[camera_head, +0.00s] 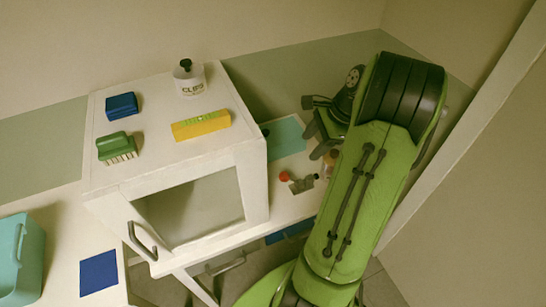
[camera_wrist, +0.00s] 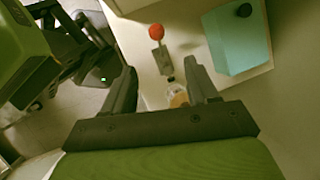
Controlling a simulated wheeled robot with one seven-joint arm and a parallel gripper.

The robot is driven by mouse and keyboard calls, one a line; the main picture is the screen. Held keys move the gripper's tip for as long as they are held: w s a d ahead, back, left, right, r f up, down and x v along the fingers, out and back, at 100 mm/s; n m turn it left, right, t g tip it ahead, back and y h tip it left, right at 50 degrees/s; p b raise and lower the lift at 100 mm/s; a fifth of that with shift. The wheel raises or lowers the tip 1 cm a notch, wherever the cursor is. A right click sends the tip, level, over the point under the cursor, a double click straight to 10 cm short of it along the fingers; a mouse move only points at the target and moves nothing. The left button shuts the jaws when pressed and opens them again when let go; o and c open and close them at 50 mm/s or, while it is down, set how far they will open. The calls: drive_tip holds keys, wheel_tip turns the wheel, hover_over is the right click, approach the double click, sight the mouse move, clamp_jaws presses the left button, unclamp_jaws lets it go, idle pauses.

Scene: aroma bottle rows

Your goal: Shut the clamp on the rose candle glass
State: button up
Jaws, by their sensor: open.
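A grey piece with a red ball knob looks like the clamp (camera_head: 301,185); it also shows in the wrist view (camera_wrist: 162,60), beyond my fingertips. A small clear glass with amber contents (camera_wrist: 176,96) shows between my fingers, nearer my right finger, partly hidden by it. I cannot tell whether it is the rose candle glass, and its label is not readable. In the head view an orange-tinted glass (camera_head: 330,160) stands right of the clamp, partly hidden by my arm. My gripper (camera_wrist: 159,66) is open, with nothing visibly held.
A teal box with a black knob (camera_wrist: 238,42) stands right of the clamp in the wrist view. Left of it in the head view is a white cabinet (camera_head: 255,190) carrying a CLIPS jar (camera_head: 190,82), a yellow block (camera_head: 201,125), a green brush (camera_head: 116,146) and a blue block (camera_head: 122,106).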

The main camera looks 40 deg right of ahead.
drive_tip(key=b, duration=0.2)
approach(287, 174)
drive_tip(key=b+x, duration=0.2)
drive_tip(key=x, duration=0.8)
drive_tip(key=shift+b, duration=0.4)
drive_tip(key=shift+a+r, duration=0.1)
drive_tip(key=shift+c, duration=0.4)
clamp_jaws()
